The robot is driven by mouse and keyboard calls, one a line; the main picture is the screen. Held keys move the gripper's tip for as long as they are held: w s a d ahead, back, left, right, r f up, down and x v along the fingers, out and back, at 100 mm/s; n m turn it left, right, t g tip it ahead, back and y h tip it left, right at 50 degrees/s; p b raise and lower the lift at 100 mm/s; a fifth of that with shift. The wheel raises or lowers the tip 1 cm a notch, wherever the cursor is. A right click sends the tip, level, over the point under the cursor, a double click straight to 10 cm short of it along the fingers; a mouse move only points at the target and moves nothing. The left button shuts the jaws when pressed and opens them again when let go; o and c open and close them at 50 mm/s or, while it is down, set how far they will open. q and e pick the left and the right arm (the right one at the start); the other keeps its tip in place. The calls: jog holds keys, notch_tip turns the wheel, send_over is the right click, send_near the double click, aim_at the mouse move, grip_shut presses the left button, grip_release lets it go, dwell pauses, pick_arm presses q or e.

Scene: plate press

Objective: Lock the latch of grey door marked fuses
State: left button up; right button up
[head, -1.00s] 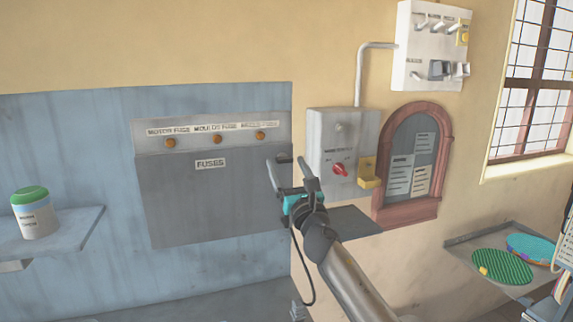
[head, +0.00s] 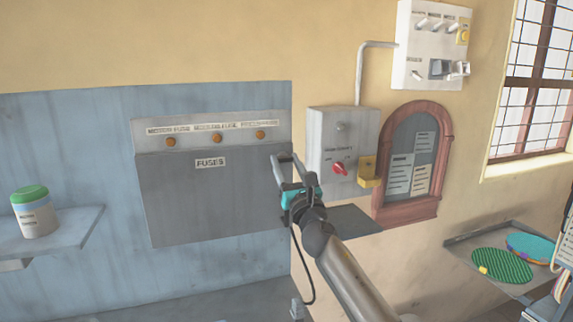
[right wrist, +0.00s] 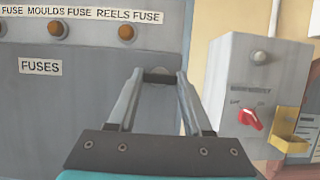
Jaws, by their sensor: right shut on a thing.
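The grey door marked FUSES (head: 208,200) is a flat panel on the wall, closed against its box as far as I can see. Its label also shows in the right wrist view, at the left. The small dark latch (right wrist: 158,77) sits at the door's upper right edge. My right gripper (head: 285,158) is at this edge, its fingers on either side of the latch and shut on it. The fingers hide part of the latch, and I cannot tell how far it is turned. My left gripper is not in view.
A grey switch box (head: 343,150) with a red knob (head: 340,169) and yellow bracket stands close to the right of my gripper. A red arched noticeboard frame (head: 440,155) is beyond it. A shelf with a tin (head: 35,215) is at the far left.

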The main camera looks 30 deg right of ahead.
grip_shut()
jog(key=shift+m, duration=0.5)
jog(key=m+h, duration=0.1)
jog(key=m, duration=0.1)
jog(key=m+g+h, duration=0.1)
jog(key=m+h, duration=0.1)
jog(key=m, duration=0.1)
jog(key=shift+a, duration=0.15)
jog(key=m+g+h+p, duration=0.1)
jog(key=m, duration=0.2)
jog(key=m+g+h, duration=0.1)
jog(key=m, duration=0.2)
jog(key=shift+a+r+g+p, duration=0.1)
jog(key=shift+r+g+p, duration=0.1)
jog(key=shift+g+p, duration=0.15)
jog(key=m+g+p, duration=0.1)
jog(key=m, duration=0.2)
jog(key=m+g+p, duration=0.1)
jog(key=m+p, duration=0.1)
jog(key=shift+w+r+m+h, duration=0.1)
jog(key=shift+r+m+h, duration=0.05)
jog(key=shift+m+h, duration=0.2)
jog(key=m+g+p, duration=0.1)
jog(key=m+p, duration=0.1)
jog(key=m, duration=0.1)
jog(key=shift+m+g+p, duration=0.35)
jog(key=shift+m+p, duration=0.4)
jog(key=shift+m, duration=0.1)
